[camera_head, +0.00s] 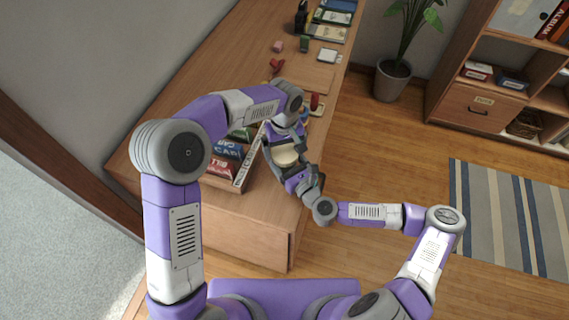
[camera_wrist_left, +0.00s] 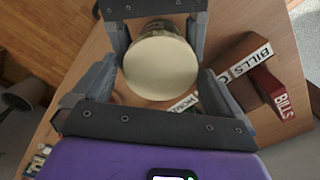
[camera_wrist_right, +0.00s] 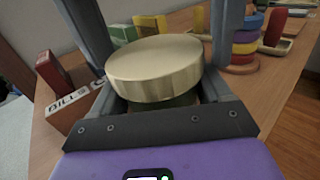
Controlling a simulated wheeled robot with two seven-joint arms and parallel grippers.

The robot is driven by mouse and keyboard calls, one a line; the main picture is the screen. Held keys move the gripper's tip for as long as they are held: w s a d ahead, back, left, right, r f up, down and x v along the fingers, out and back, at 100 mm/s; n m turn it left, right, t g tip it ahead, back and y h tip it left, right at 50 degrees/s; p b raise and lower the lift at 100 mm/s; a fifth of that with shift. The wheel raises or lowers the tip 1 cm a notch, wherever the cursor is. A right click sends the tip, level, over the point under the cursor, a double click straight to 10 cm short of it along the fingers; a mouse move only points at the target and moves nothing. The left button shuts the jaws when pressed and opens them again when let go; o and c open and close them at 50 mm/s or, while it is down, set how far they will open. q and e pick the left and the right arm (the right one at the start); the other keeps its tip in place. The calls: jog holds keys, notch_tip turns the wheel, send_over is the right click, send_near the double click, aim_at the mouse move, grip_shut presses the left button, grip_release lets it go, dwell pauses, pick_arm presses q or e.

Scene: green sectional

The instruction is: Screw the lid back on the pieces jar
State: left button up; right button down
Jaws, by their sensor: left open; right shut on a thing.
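The pieces jar shows as a strip of dark glass (camera_wrist_right: 178,100) under its lid in the right wrist view. The pale gold lid (camera_wrist_right: 157,68) sits on top of the jar; how tightly it is turned I cannot tell. The lid also shows as a round disc in the left wrist view (camera_wrist_left: 161,66) and the head view (camera_head: 286,157). My right gripper (camera_wrist_right: 163,98) is shut on the jar below the lid. My left gripper (camera_wrist_left: 157,88) is open above the lid, with its fingers apart on either side. Most of the jar is hidden by the grippers and lid.
Books (camera_head: 226,160) and lettered boxes (camera_wrist_left: 245,57) stand close beside the jar on the wooden desk (camera_head: 215,80). A toy of coloured rings (camera_wrist_right: 243,45) stands behind it. Small items lie farther along the desk. The floor to the right is open.

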pick_arm(q)
notch_tip(320, 180, up, 4)
jog(key=shift+r, duration=0.1)
dwell(0.4)
jog(key=n, duration=0.1)
jog(key=r+n, duration=0.1)
jog(key=shift+n, duration=0.4)
notch_tip(320, 180, up, 2)
jog(key=n, duration=0.4)
jog(key=shift+r, duration=0.2)
notch_tip(320, 180, down, 8)
jog(key=shift+f, duration=0.1)
